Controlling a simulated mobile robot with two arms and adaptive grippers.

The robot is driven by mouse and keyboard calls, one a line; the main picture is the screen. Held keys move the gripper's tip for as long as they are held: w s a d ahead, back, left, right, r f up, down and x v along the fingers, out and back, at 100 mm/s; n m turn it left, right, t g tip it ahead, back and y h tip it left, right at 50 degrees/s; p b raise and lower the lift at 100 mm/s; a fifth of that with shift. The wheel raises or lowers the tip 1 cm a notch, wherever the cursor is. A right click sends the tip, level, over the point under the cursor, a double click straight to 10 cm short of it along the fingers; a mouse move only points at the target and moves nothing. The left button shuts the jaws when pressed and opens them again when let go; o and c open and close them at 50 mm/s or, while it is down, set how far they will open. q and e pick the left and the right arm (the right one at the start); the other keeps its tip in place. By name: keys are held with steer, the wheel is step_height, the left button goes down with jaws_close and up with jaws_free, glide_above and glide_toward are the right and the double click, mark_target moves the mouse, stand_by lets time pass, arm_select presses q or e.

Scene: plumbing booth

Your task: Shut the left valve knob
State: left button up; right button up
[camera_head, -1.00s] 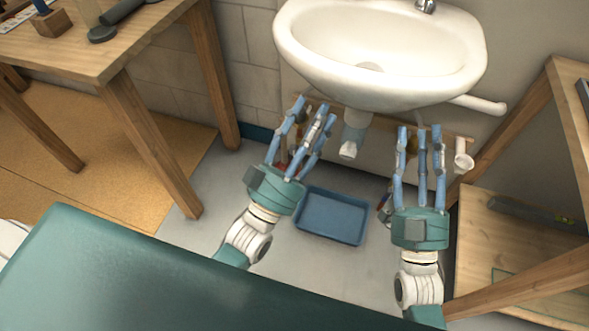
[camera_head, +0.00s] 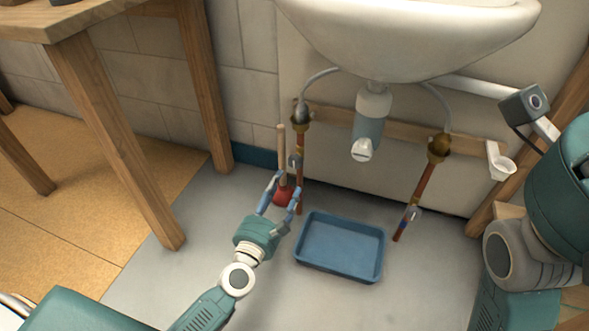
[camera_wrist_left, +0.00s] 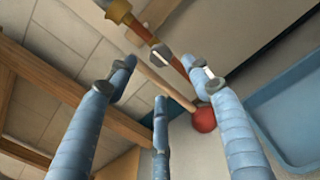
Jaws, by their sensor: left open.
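The left valve knob (camera_head: 296,160) is a small grey metal piece on the left copper pipe (camera_head: 299,145) below the sink. In the left wrist view the knob (camera_wrist_left: 160,53) shows beyond the spread fingertips, near the top middle. My left gripper (camera_head: 287,184) is open and empty, below the knob and apart from it. It also shows in the left wrist view (camera_wrist_left: 165,80), with its three blue fingers spread. My right arm shows at the right edge of the head view, but its fingers do not.
A plunger with a wooden handle (camera_head: 282,150) and red cup (camera_wrist_left: 204,119) stands close beside the left pipe. A blue tray (camera_head: 340,249) lies on the floor to its right. The sink (camera_head: 410,35) hangs above. A wooden table leg (camera_head: 118,140) stands left.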

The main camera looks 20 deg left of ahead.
mark_target(294, 164)
arm_select(q)
steer(key=w, duration=0.5)
steer(key=w+b, duration=0.1)
steer(key=w, duration=0.4)
steer(key=shift+w+d, duration=0.2)
steer(key=shift+w, duration=0.05)
steer(key=c, duration=1.2)
